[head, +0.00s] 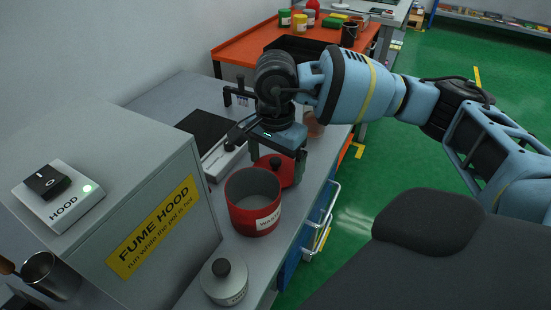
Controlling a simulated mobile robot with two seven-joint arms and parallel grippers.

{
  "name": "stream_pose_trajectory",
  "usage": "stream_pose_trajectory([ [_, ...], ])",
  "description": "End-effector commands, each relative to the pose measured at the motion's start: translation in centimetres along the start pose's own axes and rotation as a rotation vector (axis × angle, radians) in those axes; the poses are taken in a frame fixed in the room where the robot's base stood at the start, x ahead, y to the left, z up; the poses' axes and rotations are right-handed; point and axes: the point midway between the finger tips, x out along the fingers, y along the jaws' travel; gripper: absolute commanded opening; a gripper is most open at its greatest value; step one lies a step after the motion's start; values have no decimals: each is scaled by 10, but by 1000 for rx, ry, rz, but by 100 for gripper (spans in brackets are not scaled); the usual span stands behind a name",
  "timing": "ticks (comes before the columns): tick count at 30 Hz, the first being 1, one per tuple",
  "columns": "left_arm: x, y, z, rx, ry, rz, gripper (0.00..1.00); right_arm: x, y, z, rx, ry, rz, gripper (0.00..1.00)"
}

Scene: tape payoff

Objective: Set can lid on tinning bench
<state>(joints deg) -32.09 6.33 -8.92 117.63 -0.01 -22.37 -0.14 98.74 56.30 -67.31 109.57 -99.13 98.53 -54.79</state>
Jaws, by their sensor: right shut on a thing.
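The red can lid (288,174) with its dark knob is between the fingers of my right gripper (277,165), which is shut on it. The lid is just behind the open red can (240,215), which has a white label and stands on the grey tinning bench (190,291). The can's rim hides part of the lid's near edge. I cannot tell whether the lid touches the bench or hangs just above it. My left gripper is not in view.
A grey fume hood (150,190) with a switch box (58,197) fills the left. A small lidded pot (225,284) stands in front of the red can. A white device (223,160) and a black mat (205,128) lie behind. An orange bench (240,49) stands farther back.

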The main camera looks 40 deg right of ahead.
Motion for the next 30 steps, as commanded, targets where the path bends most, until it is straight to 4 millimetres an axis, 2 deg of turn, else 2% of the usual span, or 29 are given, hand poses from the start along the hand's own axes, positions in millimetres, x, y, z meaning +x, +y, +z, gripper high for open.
stream_pose_trajectory([
  [30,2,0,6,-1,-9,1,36,7,0,0,0,0,0,68],
])
